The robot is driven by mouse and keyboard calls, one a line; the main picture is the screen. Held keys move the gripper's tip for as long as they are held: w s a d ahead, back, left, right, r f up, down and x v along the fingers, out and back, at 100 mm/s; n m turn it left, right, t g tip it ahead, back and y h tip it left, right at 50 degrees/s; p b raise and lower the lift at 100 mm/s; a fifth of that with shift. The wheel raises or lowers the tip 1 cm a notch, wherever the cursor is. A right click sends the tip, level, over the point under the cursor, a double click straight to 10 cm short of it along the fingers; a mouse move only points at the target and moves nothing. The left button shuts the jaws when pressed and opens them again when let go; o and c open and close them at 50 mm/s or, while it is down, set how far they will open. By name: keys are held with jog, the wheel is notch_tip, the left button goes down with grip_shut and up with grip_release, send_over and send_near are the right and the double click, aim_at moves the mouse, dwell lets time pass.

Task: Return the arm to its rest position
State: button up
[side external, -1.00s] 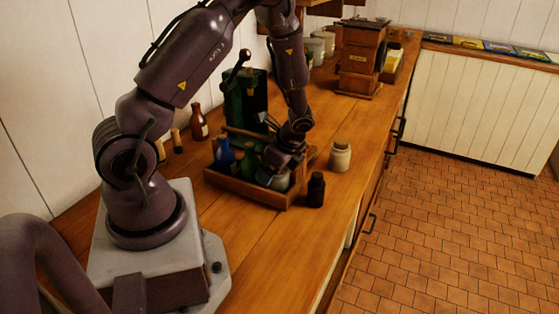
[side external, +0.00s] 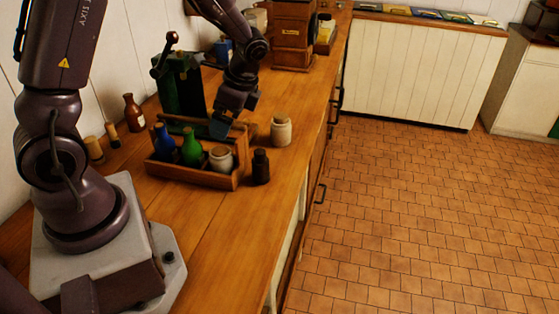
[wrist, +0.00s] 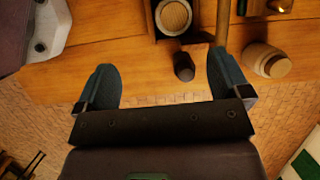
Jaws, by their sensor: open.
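My gripper (side external: 225,124) is above the far right end of the wooden crate (side external: 190,176) in the side view. The crate holds a blue bottle (side external: 165,140), a green bottle (side external: 191,149) and a whitish jar (side external: 221,159). The jar also shows inside the crate in the wrist view (wrist: 173,17), clear of the fingers.
A small dark bottle (side external: 261,167) and a cream jar (side external: 281,130) stand right of the crate. A green machine (side external: 181,85) stands behind it, near a brown bottle (side external: 133,113). A wooden grinder (side external: 293,38) stands farther back. The counter's front stretch (side external: 215,215) is clear.

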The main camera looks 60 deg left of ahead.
jog(key=s+d+r+n+t+h, duration=0.1)
jog(key=s+d+r+n+t, duration=0.3)
jog(key=d+r, duration=0.3)
jog(key=s+d+r+n+t+h, duration=0.2)
jog(key=s+d+r+n+t, duration=0.2)
jog(key=r, duration=0.6)
jog(key=s+d, duration=0.2)
jog(key=shift+d+r+t, duration=0.15)
jog(key=shift+d+t, duration=0.15)
jog(key=shift+d, duration=0.05)
